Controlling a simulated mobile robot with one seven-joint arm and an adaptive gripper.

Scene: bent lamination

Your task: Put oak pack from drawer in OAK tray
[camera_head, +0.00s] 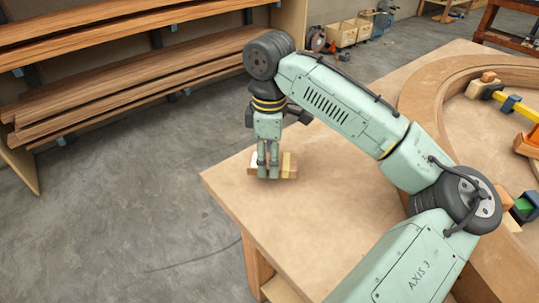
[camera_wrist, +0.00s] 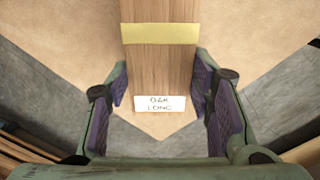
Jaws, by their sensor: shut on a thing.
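The oak pack (camera_head: 286,167) is a light wood block with a yellow band and a white label. It is at the near-left corner of the workbench top (camera_head: 330,170); I cannot tell whether it rests there or is just above. My gripper (camera_head: 268,175) points down and is shut on it. In the wrist view the pack (camera_wrist: 160,70) runs up out of the frame between the purple finger pads of my gripper (camera_wrist: 160,82). Its label reads "OAK LONG". I cannot make out an OAK tray or a drawer in either view.
A curved wooden form (camera_head: 420,85) with clamps lies on the right of the bench. Racks of long boards (camera_head: 130,80) stand at the left. The bench between pack and form is bare.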

